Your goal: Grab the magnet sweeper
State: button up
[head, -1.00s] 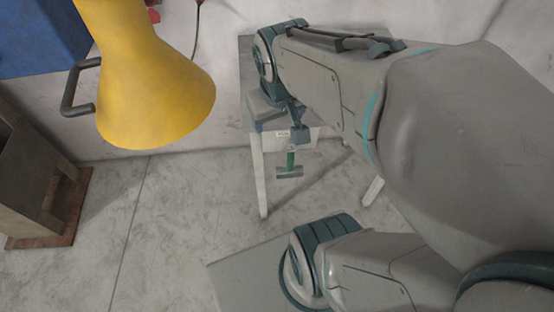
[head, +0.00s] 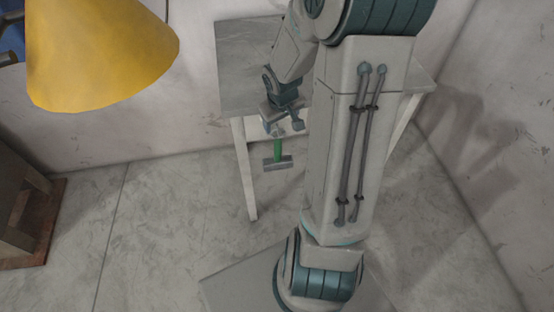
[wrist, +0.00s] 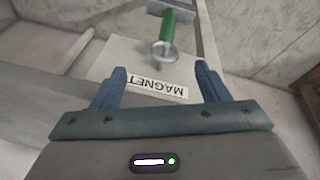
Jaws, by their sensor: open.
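The magnet sweeper has a green handle (head: 278,149) and a grey bar-shaped head. It hangs below the front edge of the table, head down. In the wrist view the sweeper (wrist: 168,27) shows a ring at its handle end, beyond the fingertips and near the middle of the gap. A white label reading MAGNET (wrist: 157,87) is on the pale panel between the fingers. My gripper (head: 283,127) is just above the handle in the head view. In the wrist view my gripper (wrist: 160,69) has its two blue fingers apart with nothing held.
The grey table (head: 245,62) stands against the wall, partly hidden by my arm. A yellow shape (head: 95,50) fills the upper left. A brown cabinet (head: 22,210) stands at the left. Open floor (head: 165,220) lies left of the table.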

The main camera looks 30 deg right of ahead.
jog(key=b, duration=0.1)
send_over(279, 140)
jog(key=s, duration=0.1)
notch_tip(279, 140, down, 5)
jog(key=x, duration=0.1)
jog(key=b+x, duration=0.1)
jog(key=x, duration=0.3)
jog(key=shift+a+b, duration=0.3)
jog(key=shift+b, duration=0.1)
jog(key=shift+s, duration=0.1)
grip_shut()
jog(key=shift+r, duration=0.1)
